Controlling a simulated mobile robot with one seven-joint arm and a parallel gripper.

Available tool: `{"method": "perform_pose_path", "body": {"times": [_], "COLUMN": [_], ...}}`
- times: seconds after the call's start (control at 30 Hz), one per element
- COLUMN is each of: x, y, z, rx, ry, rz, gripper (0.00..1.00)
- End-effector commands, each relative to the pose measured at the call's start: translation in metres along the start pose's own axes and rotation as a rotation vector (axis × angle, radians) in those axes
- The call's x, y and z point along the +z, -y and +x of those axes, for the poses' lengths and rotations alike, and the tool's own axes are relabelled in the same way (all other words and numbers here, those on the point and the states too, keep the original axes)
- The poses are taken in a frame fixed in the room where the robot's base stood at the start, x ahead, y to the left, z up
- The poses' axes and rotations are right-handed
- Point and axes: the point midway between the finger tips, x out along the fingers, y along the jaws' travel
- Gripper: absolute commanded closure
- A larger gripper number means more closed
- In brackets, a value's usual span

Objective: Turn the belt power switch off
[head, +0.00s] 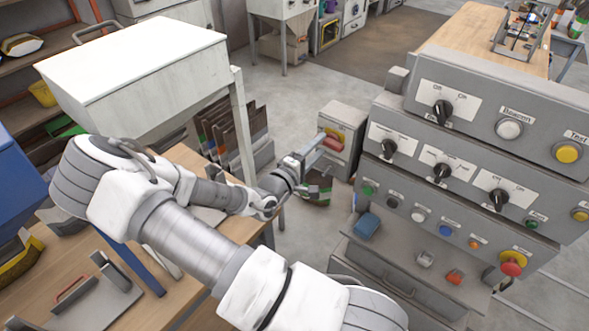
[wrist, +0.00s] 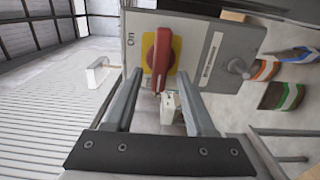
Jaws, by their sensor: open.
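A grey switch box (head: 345,118) stands left of the main control panel in the head view and carries a red rotary handle (head: 332,138). In the wrist view the red handle (wrist: 162,56) sits on a yellow plate (wrist: 148,50); its long side runs nearly up and down the picture. A sideways "On" label (wrist: 131,41) is left of it. A label strip (wrist: 211,58) is on the right, its words too small to read surely. My gripper (wrist: 160,78) is open, with a finger on either side of the handle's lower end; contact cannot be told. It also shows in the head view (head: 312,152).
The main control panel (head: 470,170) with several black knobs, coloured buttons and a red emergency button (head: 512,263) fills the right. A white-topped hopper cabinet (head: 135,60) and a wooden bench (head: 165,290) are left. A round knob (wrist: 238,66) sticks out of the box's side.

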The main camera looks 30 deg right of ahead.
Motion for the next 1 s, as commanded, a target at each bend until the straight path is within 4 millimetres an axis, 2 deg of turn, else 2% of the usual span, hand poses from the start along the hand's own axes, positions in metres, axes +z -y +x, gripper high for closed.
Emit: {"method": "perform_pose_path", "body": {"times": [0.4, 0.6, 0.8, 1.0], "x": [-0.001, 0.0, 0.001, 0.001], "y": [0.002, 0.001, 0.001, 0.0], "z": [-0.098, -0.136, -0.155, -0.158], "rx": [-0.005, -0.004, -0.003, -0.001], "ry": [-0.005, -0.003, 0.0, 0.001], "rz": [0.001, 0.0, -0.001, -0.002], "gripper": [0.45, 0.45, 0.45, 0.45]}}
